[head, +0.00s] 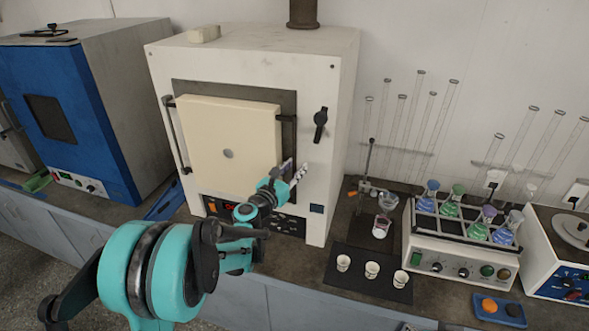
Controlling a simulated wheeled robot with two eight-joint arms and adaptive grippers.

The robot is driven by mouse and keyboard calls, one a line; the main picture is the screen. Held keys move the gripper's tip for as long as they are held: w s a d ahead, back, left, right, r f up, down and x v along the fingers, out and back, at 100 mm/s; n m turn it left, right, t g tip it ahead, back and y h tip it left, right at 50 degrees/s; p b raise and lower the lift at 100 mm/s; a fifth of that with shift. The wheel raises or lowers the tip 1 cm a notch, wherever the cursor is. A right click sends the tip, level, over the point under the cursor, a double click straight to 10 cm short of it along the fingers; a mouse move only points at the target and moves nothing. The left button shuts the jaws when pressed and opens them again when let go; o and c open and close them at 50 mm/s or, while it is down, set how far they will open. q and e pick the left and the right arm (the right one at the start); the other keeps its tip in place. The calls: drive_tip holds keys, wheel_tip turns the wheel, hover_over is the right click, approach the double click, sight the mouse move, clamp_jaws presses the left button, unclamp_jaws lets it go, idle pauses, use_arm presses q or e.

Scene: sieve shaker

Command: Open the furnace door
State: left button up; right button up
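The furnace (340,85) is a white box on the bench, with a cream door panel (228,150) on its front inside a dark frame. The door appears closed. A dark vertical bar handle (288,135) is at the right of the door, and another bar (177,135) is at its left. A black latch (320,124) is on the front, right of the door. My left gripper (291,173) is just below the right handle, in front of the furnace. Its two fingers look apart, with nothing visible between them. Whether it touches the handle cannot be told. My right gripper is out of view.
A blue-fronted oven (52,120) stands left of the furnace. On the right are glass tubes, a rack of coloured flasks (465,235), small white cups (371,270) on a dark mat and a white device (560,255). A control panel (290,223) is below the door.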

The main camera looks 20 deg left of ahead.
use_arm(q)
drive_tip(key=shift+c, duration=0.2)
clamp_jaws()
drive_tip(key=shift+s, duration=0.15)
